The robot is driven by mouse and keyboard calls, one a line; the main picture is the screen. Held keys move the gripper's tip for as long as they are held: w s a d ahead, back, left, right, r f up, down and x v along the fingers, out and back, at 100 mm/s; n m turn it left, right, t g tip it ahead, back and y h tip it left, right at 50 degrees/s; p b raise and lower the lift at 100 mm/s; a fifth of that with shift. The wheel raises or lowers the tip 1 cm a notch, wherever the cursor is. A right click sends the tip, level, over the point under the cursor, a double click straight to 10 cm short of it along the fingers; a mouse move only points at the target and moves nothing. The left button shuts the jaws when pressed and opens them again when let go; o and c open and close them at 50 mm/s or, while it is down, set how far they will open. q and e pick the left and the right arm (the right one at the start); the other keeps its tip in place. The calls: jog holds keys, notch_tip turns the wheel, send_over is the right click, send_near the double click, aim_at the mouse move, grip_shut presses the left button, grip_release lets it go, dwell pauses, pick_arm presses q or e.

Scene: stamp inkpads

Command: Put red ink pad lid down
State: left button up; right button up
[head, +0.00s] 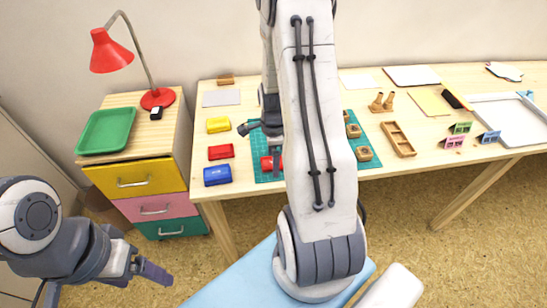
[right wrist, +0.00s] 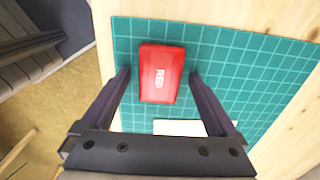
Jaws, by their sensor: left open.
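My right gripper (right wrist: 160,76) is open, with one finger on each side of the lid and a visible gap to both. A red pad (head: 221,152) rests on the table left of the mat. My left gripper (head: 150,271) is open and empty, low at the left, away from the table.
A yellow pad (head: 219,125) and a blue pad (head: 217,175) lie in line with the red pad. A white piece (right wrist: 182,127) lies on the mat near the lid. Wooden stamps (head: 364,153) stand right of my arm. A drawer cabinet (head: 135,180) with a red lamp (head: 110,52) stands left.

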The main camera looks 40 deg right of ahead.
notch_tip(320, 180, up, 12)
jog(key=p, duration=0.1)
jog(key=s+a+r+n, duration=0.2)
jog(key=a+r+n, duration=0.1)
jog(key=a+n, duration=0.65)
jog(key=s+a+r+n, duration=0.1)
jog(key=a+r+n, duration=0.1)
jog(key=a+n, duration=0.75)
jog(key=s+a+r+n+y, duration=0.1)
jog(key=s+a+r+n, duration=0.1)
jog(key=s+a+n, duration=1)
jog(key=shift+s+n, duration=0.4)
jog(key=shift+s, duration=0.25)
